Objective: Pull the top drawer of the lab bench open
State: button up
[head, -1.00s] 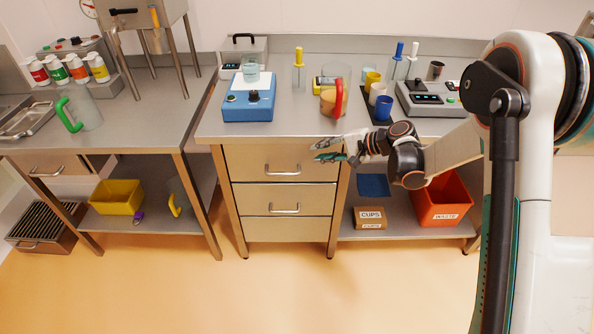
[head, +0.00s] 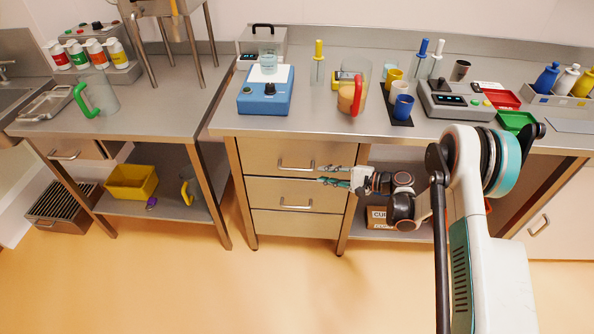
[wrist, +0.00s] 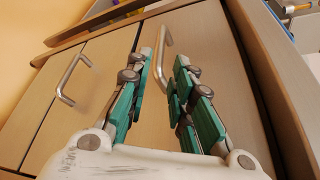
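The lab bench's top drawer (head: 265,152) has a wood-look front and looks shut, flush with the drawers below. Its metal bar handle (head: 296,164) is clear in the head view. My gripper (head: 321,175) is just right of that handle in the head view, at about its height. In the wrist view my gripper (wrist: 168,75) is open, with green-padded fingers spread apart. The middle drawer handle (wrist: 72,78) is to the left.
A cups box (head: 378,217) is on the shelf to the right. The floor (head: 200,290) in front is clear.

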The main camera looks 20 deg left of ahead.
aim_at(302, 171)
jog(key=b+x, duration=0.3)
jog(key=x, duration=0.9)
jog(key=shift+c, duration=0.5)
grip_shut()
